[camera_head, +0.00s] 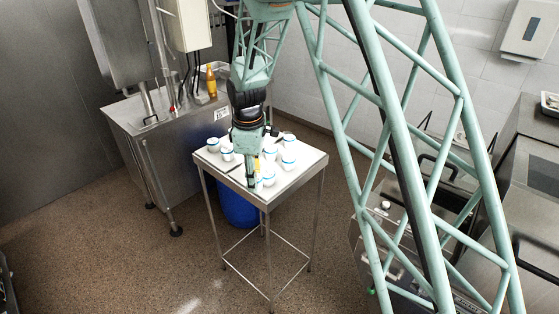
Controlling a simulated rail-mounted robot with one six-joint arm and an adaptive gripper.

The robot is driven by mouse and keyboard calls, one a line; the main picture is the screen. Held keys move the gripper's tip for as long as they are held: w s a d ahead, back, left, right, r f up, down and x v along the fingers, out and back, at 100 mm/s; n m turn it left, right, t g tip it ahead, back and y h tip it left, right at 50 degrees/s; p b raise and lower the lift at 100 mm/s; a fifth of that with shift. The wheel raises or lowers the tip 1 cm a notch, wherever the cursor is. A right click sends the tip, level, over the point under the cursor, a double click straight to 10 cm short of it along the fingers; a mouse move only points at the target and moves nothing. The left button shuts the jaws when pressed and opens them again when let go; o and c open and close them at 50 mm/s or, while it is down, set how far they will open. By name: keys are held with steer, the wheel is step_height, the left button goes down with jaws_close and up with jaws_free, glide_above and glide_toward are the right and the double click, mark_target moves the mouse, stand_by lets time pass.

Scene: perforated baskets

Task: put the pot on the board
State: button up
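Several small white pots with blue bands stand upright on a small metal-legged table (302,168). One pot (213,144) is at the left, another (227,154) is just right of it, and others (289,161) stand at the right. A pot (268,178) near the front corner is right beside my gripper (251,180). My gripper points down over the table's front part, its dark fingers close to the tabletop. I cannot tell whether it is open or holds a pot.
A steel counter (143,125) with an orange bottle (211,81) stands behind left. A blue bin (238,208) is under the table. Steel equipment (535,165) is at the right. The floor left of the table is clear.

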steer(key=shift+s+a+n+p, duration=0.2)
steer(key=shift+s+a+n, duration=0.05)
steer(key=shift+a+n, duration=0.25)
steer(key=shift+s+a+n+p, duration=0.2)
steer(key=shift+a+n, duration=0.2)
steer(key=shift+a, duration=0.15)
steer(key=shift+w, duration=0.1)
steer(key=w+p, duration=0.1)
steer(key=w, duration=0.4)
steer(key=w+f, duration=0.1)
steer(key=w, duration=0.4)
steer(key=w+p, duration=0.1)
steer(key=w, duration=0.5)
steer(key=shift+a+f+p, duration=0.15)
steer(key=shift+a+p, duration=0.05)
steer(key=shift+p, duration=0.1)
steer(key=shift+f, duration=0.1)
steer(key=shift+f+p, duration=0.4)
steer(key=shift+f, duration=1.3)
steer(key=shift+f, duration=0.15)
steer(key=o, duration=0.8)
steer(key=shift+o, duration=0.2)
steer(key=shift+s, duration=0.1)
